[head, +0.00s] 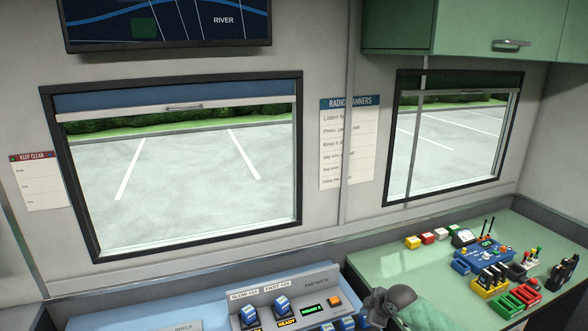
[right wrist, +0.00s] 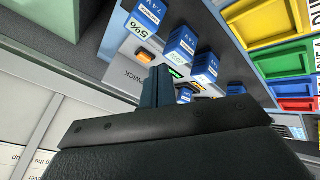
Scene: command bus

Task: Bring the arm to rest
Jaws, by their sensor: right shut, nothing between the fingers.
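My right gripper (head: 374,305) is at the lower middle of the head view, beside the right end of the grey charger panel (head: 320,283). In the right wrist view its dark fingers (right wrist: 157,88) are together with nothing between them. The charger panel, with blue battery packs (right wrist: 182,45), lies beyond the fingers. Whether the fingers touch the panel is not clear. My left gripper is not in view.
A green counter (head: 390,250) at the right holds blue radio gear (head: 484,250), red trays (head: 518,298) and small coloured blocks (head: 428,237). Colored bins (right wrist: 268,20) show in the wrist view. A green cabinet (head: 480,30) hangs above.

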